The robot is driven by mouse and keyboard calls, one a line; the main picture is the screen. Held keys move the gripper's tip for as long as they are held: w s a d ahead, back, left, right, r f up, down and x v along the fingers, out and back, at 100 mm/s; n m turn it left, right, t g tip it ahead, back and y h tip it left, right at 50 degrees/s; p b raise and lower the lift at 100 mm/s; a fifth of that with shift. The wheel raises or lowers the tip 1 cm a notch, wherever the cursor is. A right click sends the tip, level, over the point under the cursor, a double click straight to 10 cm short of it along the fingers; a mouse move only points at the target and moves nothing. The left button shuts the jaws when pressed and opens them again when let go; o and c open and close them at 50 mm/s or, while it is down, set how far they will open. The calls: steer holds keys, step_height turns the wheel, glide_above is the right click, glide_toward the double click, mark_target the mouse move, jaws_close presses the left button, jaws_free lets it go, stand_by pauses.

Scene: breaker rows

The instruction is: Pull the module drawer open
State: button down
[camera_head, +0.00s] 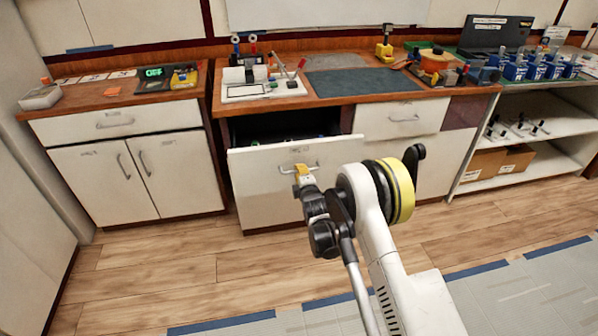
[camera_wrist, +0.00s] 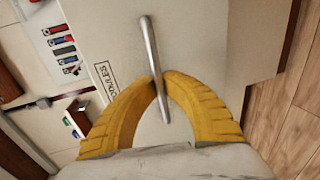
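The module drawer (camera_head: 262,172) is the white drawer in the middle cabinet. It stands partly open, and a dark gap shows above its front. In the wrist view its white front (camera_wrist: 205,40) carries a label ending in "DULES". Its bar handle (camera_head: 314,167) shows as a metal bar (camera_wrist: 149,45) in the wrist view. My gripper (camera_head: 301,171) is at this handle. In the wrist view the yellow fingers (camera_wrist: 161,80) close in on the bar from both sides, with the bar between their tips. Small coloured modules (camera_wrist: 65,50) lie inside the drawer.
The worktop (camera_head: 345,97) above the drawer holds tools and a white tray (camera_head: 264,84). A closed cabinet (camera_head: 120,150) stands to the left. Open shelves (camera_head: 540,145) with a cardboard box (camera_head: 497,162) stand to the right. The wood floor (camera_head: 150,270) before the drawer is clear.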

steer(key=shift+s, duration=0.15)
steer(key=c, duration=1.5)
jaws_free()
steer(key=v, duration=0.7)
steer(key=shift+s, duration=0.2)
steer(key=shift+d, duration=0.15)
